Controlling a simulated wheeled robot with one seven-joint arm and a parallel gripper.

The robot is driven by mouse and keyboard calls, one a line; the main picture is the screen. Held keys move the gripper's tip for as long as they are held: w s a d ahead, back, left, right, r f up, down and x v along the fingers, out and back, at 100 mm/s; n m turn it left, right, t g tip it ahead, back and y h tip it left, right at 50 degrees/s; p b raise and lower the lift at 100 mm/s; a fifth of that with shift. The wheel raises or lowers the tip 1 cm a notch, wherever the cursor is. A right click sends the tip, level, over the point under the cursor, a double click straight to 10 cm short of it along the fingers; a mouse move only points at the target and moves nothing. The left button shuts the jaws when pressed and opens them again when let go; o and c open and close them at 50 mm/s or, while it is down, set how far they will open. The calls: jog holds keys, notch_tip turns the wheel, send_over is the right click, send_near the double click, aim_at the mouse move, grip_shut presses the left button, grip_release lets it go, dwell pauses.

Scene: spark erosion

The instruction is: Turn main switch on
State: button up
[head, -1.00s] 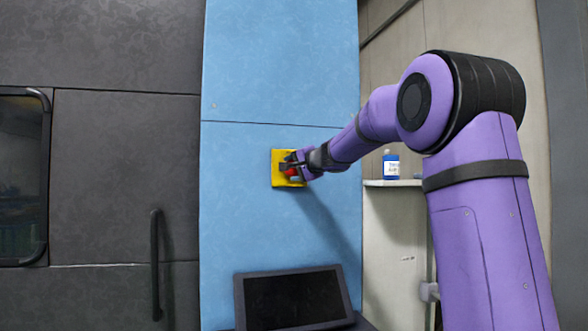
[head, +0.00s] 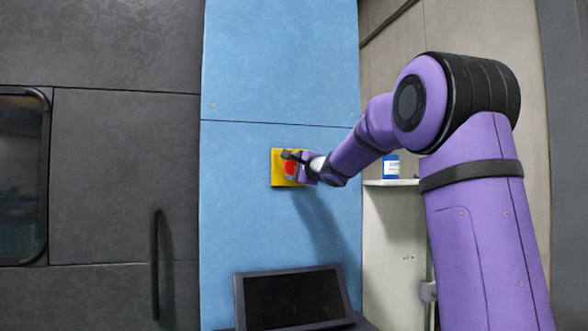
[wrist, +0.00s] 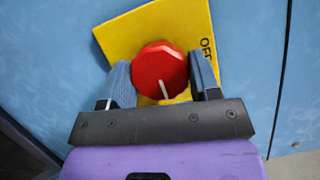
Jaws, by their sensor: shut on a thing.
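The main switch is a red rotary knob (head: 291,168) on a yellow plate (head: 276,178), fixed to the blue panel. In the wrist view the knob (wrist: 160,68) has a white line toward its lower edge, and the yellow plate (wrist: 128,38) looks tilted, with "OFF" lettering at its right. My gripper (wrist: 161,72) is shut on the knob, one finger on each side. In the head view my gripper (head: 294,166) reaches the switch from the right and covers part of it. Any ON lettering is hidden or out of view.
A dark monitor (head: 292,300) stands below the switch. A black vertical handle (head: 155,265) is on the dark door at the left. The blue panel around the switch is clear.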

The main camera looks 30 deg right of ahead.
jog(key=shift+f, duration=0.15)
jog(key=o, duration=0.9)
jog(key=s, duration=0.7)
jog(key=s+d, duration=0.1)
jog(key=s, duration=0.2)
jog(key=shift+s+d+f, duration=0.1)
jog(key=shift+s+f, duration=0.2)
jog(key=shift+s, duration=0.05)
